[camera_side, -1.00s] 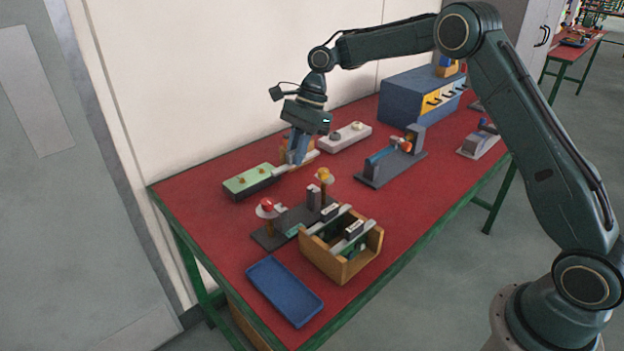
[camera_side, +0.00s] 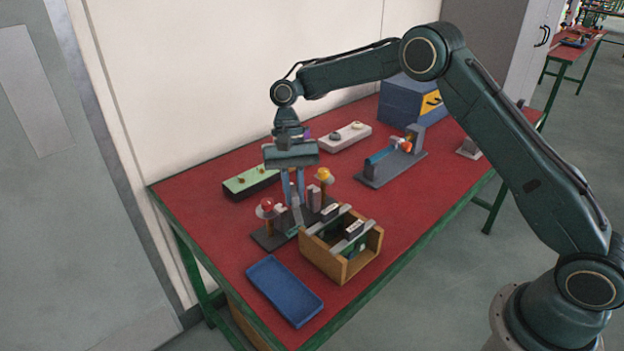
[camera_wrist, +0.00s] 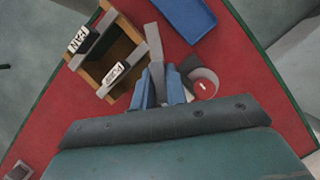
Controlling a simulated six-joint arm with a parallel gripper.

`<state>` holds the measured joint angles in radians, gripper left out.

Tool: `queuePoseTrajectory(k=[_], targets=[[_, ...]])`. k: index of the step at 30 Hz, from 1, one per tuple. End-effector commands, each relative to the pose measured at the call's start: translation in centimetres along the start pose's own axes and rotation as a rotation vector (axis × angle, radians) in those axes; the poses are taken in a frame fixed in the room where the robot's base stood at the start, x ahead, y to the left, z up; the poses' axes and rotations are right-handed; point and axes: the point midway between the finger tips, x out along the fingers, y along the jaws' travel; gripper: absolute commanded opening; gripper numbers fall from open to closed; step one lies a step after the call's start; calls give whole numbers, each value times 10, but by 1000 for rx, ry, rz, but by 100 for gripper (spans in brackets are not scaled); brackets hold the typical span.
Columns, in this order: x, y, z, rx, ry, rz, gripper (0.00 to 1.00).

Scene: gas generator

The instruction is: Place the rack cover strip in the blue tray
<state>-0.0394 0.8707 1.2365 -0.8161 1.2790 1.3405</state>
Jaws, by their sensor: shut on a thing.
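My gripper (camera_side: 293,198) points down over the dark fixture base in the side view. In the wrist view its two blue fingers (camera_wrist: 160,84) are shut on a grey flat strip, the rack cover strip (camera_wrist: 153,42). The strip stretches out past the fingers towards the blue tray. In the side view the strip (camera_side: 297,214) shows partly below the fingers. The blue tray (camera_side: 284,290) lies empty on the table, nearer the front edge than my gripper. It also shows at the top of the wrist view (camera_wrist: 188,14).
A wooden box (camera_side: 345,268) with grey bars and labelled blocks stands beside the fixture. A red-topped post (camera_side: 266,207) and a yellow-topped post (camera_side: 323,175) flank my gripper. A green-topped block (camera_side: 250,180) lies behind. The red table (camera_side: 225,230) is clear left of the fixture.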

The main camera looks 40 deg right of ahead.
Motion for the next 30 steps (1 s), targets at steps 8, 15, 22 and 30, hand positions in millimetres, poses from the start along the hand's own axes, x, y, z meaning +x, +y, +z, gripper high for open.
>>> queuePoseTrajectory(k=[8, 15, 22, 30], targets=[[13, -1, 14, -183, 0, 77, 0], [21, -1, 24, -316, 1, 131, 0], [40, -15, 46, -417, -1, 174, 0], [74, -42, 86, -480, 1, 199, 0]])
